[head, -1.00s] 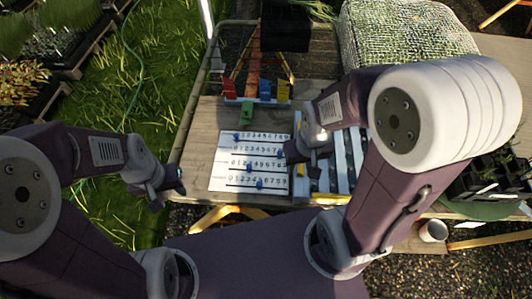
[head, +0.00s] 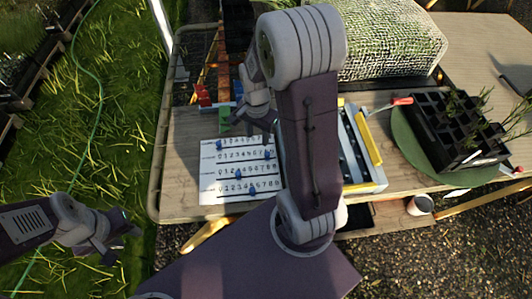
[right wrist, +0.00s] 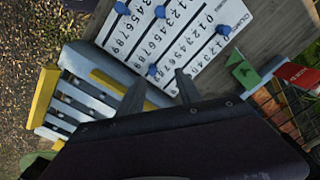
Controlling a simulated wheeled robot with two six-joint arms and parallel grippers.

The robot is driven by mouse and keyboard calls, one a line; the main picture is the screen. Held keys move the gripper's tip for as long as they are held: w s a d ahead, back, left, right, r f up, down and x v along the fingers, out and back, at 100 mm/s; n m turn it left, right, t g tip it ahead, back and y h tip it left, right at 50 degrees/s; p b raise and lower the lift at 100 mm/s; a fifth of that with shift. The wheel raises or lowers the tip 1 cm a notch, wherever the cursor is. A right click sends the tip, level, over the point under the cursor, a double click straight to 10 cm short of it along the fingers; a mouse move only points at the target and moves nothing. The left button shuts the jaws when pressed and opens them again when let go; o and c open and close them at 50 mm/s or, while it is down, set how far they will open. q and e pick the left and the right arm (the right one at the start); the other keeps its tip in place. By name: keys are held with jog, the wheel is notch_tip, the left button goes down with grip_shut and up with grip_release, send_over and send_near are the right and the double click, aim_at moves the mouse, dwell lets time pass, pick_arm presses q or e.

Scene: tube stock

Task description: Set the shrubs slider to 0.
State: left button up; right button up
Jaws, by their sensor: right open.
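The white slider board (head: 208,182) lies on the wooden table and has several numbered rows with blue knobs. The top row's knob (head: 219,145) is at its left, low-number end. The second row's knob (head: 268,154) is near the right, high-number end. The third row's knob (head: 238,174) and bottom row's knob (head: 253,192) sit between. The row names are too small to read. My right gripper (head: 249,127) is open and empty above the board's far edge. In the right wrist view its fingers (right wrist: 160,88) flank the second row's knob (right wrist: 152,70). My left gripper (head: 115,240) hangs over the grass, its opening unclear.
A blue-grey slatted rack (head: 376,188) with yellow bars stands right of the board. Coloured tags (head: 201,95) stand behind it. A black seedling tray (head: 440,140), a white cup (head: 420,204) and a red-handled tool (head: 401,101) are further right.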

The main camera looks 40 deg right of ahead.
aim_at(267, 153)
jog(key=shift+m, duration=0.7)
jog(key=d+f, duration=0.1)
jog(key=s+d+f, duration=0.1)
jog(key=d+f, duration=0.1)
jog(key=shift+d, duration=0.1)
notch_tip(267, 153, down, 8)
jog(key=shift+r+b, duration=0.1)
jog(key=shift+b, duration=0.7)
jog(key=shift+f, duration=0.35)
pick_arm(q)
notch_tip(267, 153, down, 2)
jog(key=shift+s+f, duration=0.15)
pick_arm(e)
jog(key=shift+w, duration=0.1)
grip_shut()
